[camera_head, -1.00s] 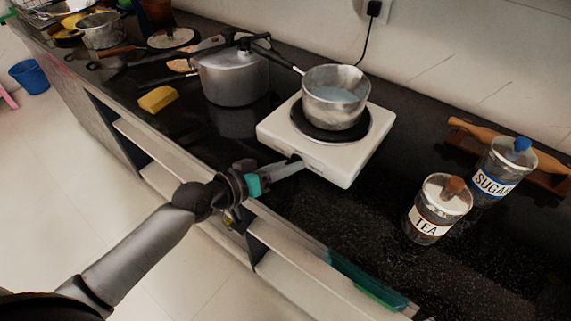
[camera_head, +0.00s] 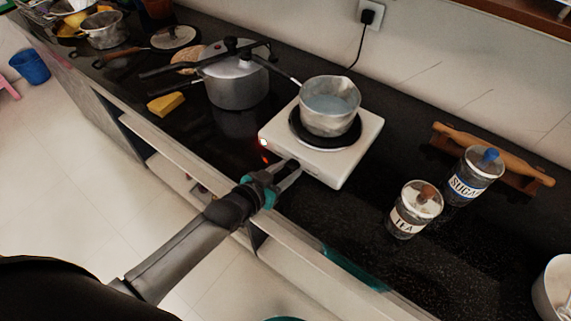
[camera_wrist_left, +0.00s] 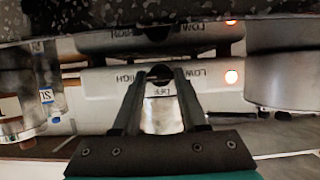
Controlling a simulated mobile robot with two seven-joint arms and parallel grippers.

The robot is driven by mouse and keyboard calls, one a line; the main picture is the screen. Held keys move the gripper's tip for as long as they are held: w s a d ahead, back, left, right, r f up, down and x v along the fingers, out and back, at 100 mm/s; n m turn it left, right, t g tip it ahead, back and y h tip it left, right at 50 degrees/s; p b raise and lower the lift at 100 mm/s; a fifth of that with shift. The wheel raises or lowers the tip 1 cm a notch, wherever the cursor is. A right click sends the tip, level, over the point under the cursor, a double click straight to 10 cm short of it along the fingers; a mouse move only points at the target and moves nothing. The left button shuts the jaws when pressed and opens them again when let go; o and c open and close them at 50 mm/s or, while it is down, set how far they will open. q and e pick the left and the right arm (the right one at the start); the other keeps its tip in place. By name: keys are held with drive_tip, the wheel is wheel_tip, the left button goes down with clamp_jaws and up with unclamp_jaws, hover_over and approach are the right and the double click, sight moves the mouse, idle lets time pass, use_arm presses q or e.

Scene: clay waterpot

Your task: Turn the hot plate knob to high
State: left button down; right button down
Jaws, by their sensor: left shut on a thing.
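The white hot plate (camera_head: 345,160) stands on the dark counter with a metal saucepan (camera_head: 328,108) on its burner. In the left wrist view its front panel (camera_wrist_left: 100,85) appears upside down, with HIGH, LOW and OFF markings around the dark knob (camera_wrist_left: 158,72). My left gripper (camera_head: 290,169) is at the panel's front; its fingertips (camera_wrist_left: 158,76) are closed on the knob and partly hide it. I cannot tell exactly which mark the knob points to. A red-orange indicator light (camera_wrist_left: 231,77) glows on the panel; it also shows in the head view (camera_head: 263,142). My right gripper is not in view.
A pressure cooker (camera_head: 236,82) stands left of the hot plate, with a yellow sponge-like block (camera_head: 166,104) further left. The TEA jar (camera_head: 415,210) and SUGAR jar (camera_head: 473,176) stand to the right. The counter's front edge runs under my left arm.

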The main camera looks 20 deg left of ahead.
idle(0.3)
use_arm(q)
drive_tip(key=c, duration=0.7)
unclamp_jaws()
drive_tip(key=p+v, duration=0.3)
drive_tip(key=v, duration=1.2)
drive_tip(key=shift+s+p, duration=0.15)
drive_tip(key=shift+p, duration=0.2)
